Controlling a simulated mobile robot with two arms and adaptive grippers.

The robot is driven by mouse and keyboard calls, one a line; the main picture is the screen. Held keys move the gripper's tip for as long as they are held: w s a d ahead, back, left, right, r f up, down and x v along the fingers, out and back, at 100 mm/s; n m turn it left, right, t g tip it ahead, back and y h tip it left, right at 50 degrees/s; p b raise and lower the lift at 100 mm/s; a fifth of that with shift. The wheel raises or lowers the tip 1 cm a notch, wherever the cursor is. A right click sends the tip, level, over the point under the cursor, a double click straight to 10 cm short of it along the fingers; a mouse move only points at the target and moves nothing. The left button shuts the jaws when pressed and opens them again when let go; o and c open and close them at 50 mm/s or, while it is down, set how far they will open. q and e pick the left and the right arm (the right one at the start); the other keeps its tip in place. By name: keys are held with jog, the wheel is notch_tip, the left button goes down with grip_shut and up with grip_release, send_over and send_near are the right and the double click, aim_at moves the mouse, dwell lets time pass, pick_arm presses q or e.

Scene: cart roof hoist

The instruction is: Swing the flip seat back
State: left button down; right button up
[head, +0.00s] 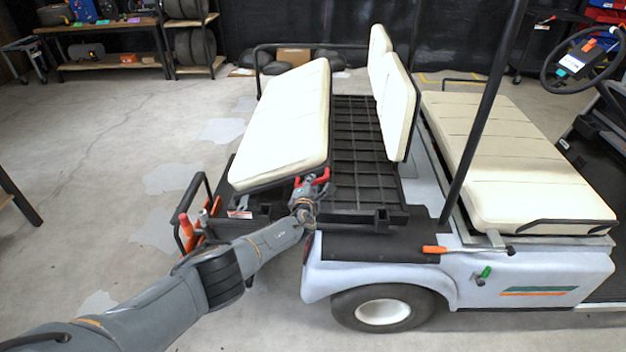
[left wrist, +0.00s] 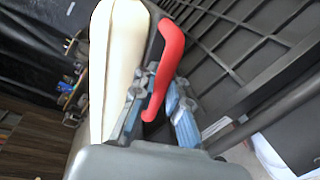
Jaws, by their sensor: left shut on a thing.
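The flip seat (head: 282,122) is a long cream cushion with a dark underside at the cart's rear. It is tilted, with its left side lower and its right side raised above the black grid deck (head: 355,150). A red handle (head: 321,175) sits at its near right corner. My left gripper (head: 308,186) is shut on this handle. In the left wrist view the red bar (left wrist: 172,55) runs down between the fingers (left wrist: 158,115), and the cream cushion (left wrist: 112,50) lies beside it. My right gripper is in neither view.
The cream backrests (head: 396,105) stand upright right of the deck. The cream front seat (head: 500,155) and a dark roof post (head: 485,110) are further right. Orange-handled tools (head: 187,228) are at the rear left corner. Open floor (head: 110,150) lies left of the cart.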

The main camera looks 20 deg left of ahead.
pick_arm(q)
jog(key=shift+s+d+f+m+b, duration=0.15)
jog(key=shift+d+f+b, duration=0.1)
jog(key=shift+f, duration=0.25)
jog(key=shift+w+d+f+m+b, duration=0.1)
jog(key=shift+d+f+m+b, duration=0.1)
jog(key=shift+f, duration=0.3)
jog(key=c, duration=1.4)
grip_release()
jog(key=shift+s+r, duration=0.15)
jog(key=shift+c, duration=0.2)
jog(key=shift+o, duration=0.5)
jog(key=shift+s+a+r, duration=0.1)
jog(key=shift+r, duration=0.15)
jog(key=shift+f, duration=0.15)
